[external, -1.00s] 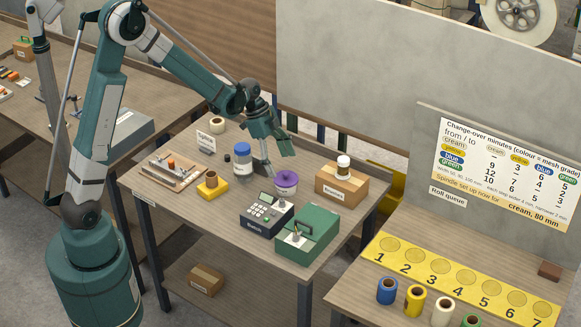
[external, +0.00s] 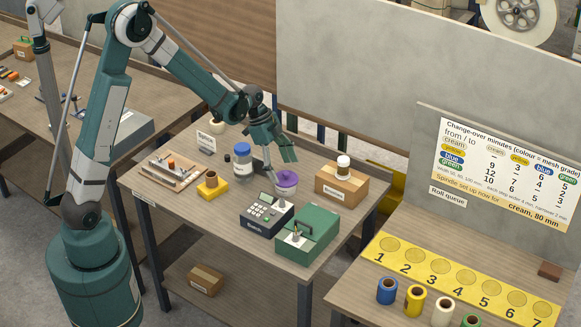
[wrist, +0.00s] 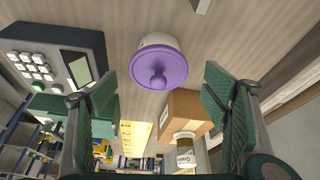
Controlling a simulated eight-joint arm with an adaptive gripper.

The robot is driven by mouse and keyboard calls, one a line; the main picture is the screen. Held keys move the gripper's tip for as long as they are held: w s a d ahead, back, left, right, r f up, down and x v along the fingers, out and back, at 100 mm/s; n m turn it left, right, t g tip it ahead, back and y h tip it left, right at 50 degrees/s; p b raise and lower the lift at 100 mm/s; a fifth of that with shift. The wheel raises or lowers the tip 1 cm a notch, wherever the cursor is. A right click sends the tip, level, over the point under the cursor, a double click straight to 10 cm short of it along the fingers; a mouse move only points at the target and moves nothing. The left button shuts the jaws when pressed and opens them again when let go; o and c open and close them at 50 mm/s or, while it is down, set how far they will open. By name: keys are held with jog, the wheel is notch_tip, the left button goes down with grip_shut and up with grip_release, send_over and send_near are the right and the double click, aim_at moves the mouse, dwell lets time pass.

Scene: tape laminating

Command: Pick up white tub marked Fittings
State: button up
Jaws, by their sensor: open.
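A white tub with a purple knobbed lid (external: 287,181) stands upright on the table. Its label is too small to read. In the wrist view the purple lid (wrist: 158,68) lies ahead, between the lines of the two fingers, with the white rim showing above it. My gripper (external: 277,160) is open and empty, pointing down just above and beside this tub. Its two green fingers (wrist: 158,95) are spread wide in the wrist view, and I see no contact.
The cardboard box (external: 341,187) is close on the right. A dark keypad device (external: 266,215) and a green box (external: 307,236) stand in front.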

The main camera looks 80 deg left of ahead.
aim_at(286, 178)
jog(key=shift+f, duration=0.1)
jog(key=shift+x, duration=2.55)
jog(key=shift+s, duration=0.15)
jog(key=c, duration=1.2)
jog(key=shift+r, duration=5.05)
